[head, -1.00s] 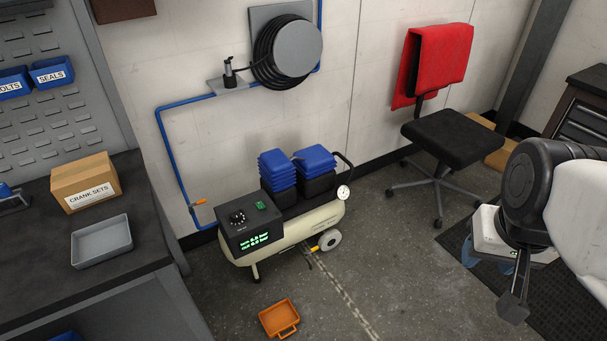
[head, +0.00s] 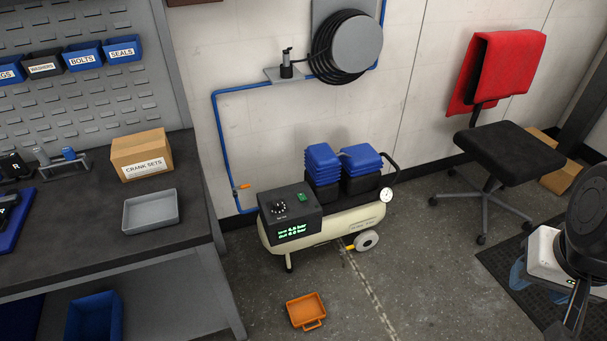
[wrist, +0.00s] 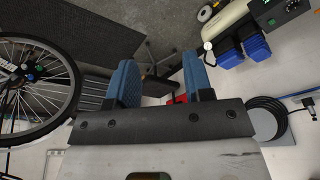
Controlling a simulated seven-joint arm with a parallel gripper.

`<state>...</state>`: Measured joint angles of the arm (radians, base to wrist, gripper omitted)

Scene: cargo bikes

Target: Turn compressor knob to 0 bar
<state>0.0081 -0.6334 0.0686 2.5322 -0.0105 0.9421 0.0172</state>
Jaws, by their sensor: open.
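The cream compressor (head: 345,222) stands on the floor by the wall, with a black control box (head: 307,211) on its left end. The black knob (head: 279,209) is on top of the box, beside a green switch (head: 302,197). Green two-line digits glow on the front; I cannot read them surely. The compressor also shows at the top right of the wrist view (wrist: 228,18). My gripper (wrist: 161,82) is open and empty, its blue fingers apart. In the head view it is at the right edge, partly cut off, well away from the knob.
A workbench (head: 75,220) with a cardboard box (head: 141,155) and grey tray (head: 151,209) stands left. An orange bin (head: 305,311) lies on the floor before the compressor. A black chair (head: 509,153) stands right. A bicycle wheel (wrist: 35,88) shows in the wrist view.

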